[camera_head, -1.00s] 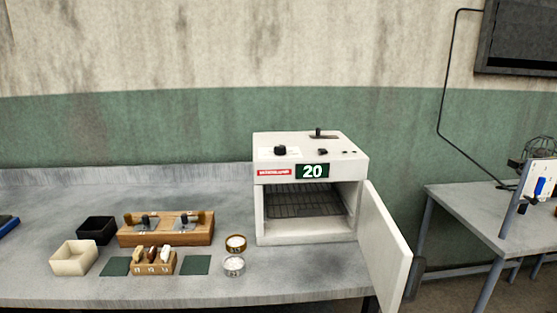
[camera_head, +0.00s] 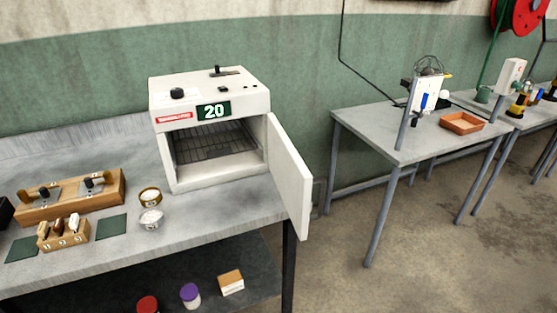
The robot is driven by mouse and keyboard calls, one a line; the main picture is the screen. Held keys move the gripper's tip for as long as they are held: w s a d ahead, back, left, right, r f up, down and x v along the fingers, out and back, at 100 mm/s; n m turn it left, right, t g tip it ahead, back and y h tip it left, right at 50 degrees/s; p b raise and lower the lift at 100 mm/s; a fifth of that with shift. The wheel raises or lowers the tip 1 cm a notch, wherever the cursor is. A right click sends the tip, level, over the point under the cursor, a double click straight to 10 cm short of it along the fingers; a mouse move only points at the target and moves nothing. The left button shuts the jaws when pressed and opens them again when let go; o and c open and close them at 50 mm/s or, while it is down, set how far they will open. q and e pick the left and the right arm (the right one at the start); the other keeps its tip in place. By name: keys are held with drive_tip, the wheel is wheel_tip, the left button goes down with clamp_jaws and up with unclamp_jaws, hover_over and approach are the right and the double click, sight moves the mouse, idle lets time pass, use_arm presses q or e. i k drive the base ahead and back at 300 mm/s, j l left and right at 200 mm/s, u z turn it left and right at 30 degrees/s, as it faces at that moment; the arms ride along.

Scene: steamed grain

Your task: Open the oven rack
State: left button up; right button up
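The white oven (camera_head: 210,129) stands on the grey bench with its display reading 20. Its door (camera_head: 289,177) is swung wide open to the right. The dark wire oven rack (camera_head: 212,142) lies flat inside the chamber and appears to sit within the opening. Neither of my grippers shows in the head view.
On the bench (camera_head: 196,214), left of the oven, are two small round containers, a gold-rimmed one (camera_head: 150,197) and a clear one (camera_head: 151,219). A wooden block (camera_head: 70,197) stands further left. Open floor (camera_head: 330,270) lies right of the door, before another table (camera_head: 385,117).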

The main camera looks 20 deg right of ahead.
sight(211, 154)
drive_tip(key=l+u, duration=0.3)
drive_tip(key=l, duration=0.85)
drive_tip(key=l+u, duration=0.35)
drive_tip(key=l, duration=0.8)
drive_tip(key=i+j+z, duration=0.1)
drive_tip(key=j+z, duration=0.55)
drive_tip(key=z, duration=0.2)
drive_tip(key=j+z, duration=0.35)
drive_tip(key=j, duration=1.5)
